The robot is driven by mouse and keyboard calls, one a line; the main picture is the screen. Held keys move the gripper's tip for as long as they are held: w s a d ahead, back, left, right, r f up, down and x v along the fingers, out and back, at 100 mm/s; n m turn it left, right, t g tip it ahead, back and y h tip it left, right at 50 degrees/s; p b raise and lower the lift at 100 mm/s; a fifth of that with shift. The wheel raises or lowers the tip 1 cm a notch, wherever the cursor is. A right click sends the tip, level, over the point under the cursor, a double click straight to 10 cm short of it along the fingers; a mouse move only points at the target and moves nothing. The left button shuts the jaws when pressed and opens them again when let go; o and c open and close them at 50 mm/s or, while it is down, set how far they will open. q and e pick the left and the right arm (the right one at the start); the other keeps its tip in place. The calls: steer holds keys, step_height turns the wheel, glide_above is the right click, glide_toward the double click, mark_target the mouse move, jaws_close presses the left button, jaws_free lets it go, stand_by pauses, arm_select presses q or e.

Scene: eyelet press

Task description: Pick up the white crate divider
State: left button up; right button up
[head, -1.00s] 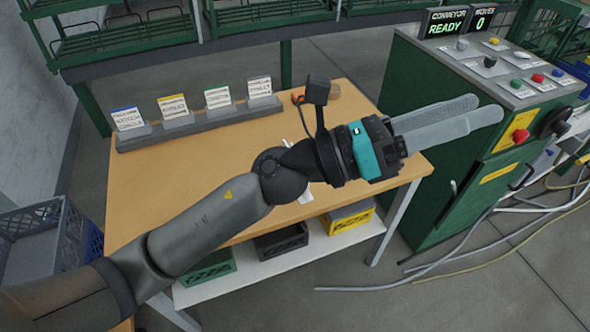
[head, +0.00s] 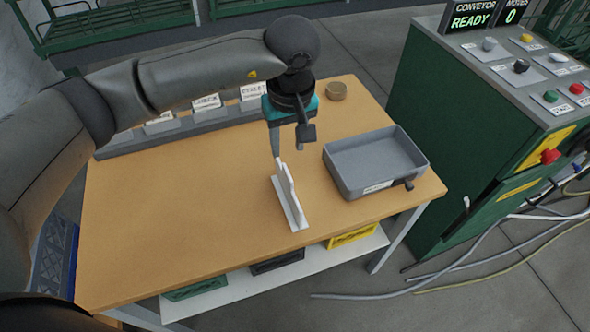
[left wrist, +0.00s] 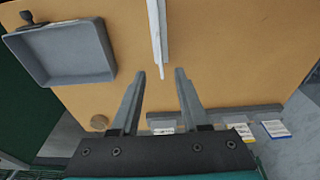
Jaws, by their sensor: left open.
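The white crate divider (head: 290,198) stands on the wooden table as a thin upright panel on a narrow base, left of the grey tray. It also shows at the top of the left wrist view (left wrist: 158,38). My left gripper (head: 277,152) points down just behind the divider's far end in the head view. In the left wrist view its two fingers (left wrist: 160,72) are apart with nothing between them, and the divider's near end lies just beyond the fingertips, roughly in line with the gap. I cannot tell whether a finger touches it. My right gripper is not in view.
A grey tray (head: 372,165) stands to the divider's right. A small round tan object (head: 336,91) lies at the back. A card rack (head: 160,140) runs along the table's back edge. The table's left and front (head: 170,220) are clear. The green conveyor console (head: 440,110) stands at right.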

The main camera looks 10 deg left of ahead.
mark_target(286, 172)
arm_select(q)
steer(key=shift+w+a+f, duration=0.1)
steer(key=shift+a+f, duration=0.05)
steer(key=shift+f, duration=0.2)
steer(key=f, duration=0.5)
steer(key=f+b, duration=0.1)
steer(key=f, duration=0.2)
steer(key=shift+w+a, duration=0.25)
steer(key=shift+w+f, duration=0.1)
steer(key=shift+f, duration=0.75)
step_height(286, 172, down, 4)
steer(key=shift+w+r+b, duration=0.15)
steer(key=shift+b, duration=0.2)
steer(key=shift+w+f, duration=0.1)
steer(key=shift+f, duration=0.35)
steer(key=shift+c, duration=0.5)
jaws_close()
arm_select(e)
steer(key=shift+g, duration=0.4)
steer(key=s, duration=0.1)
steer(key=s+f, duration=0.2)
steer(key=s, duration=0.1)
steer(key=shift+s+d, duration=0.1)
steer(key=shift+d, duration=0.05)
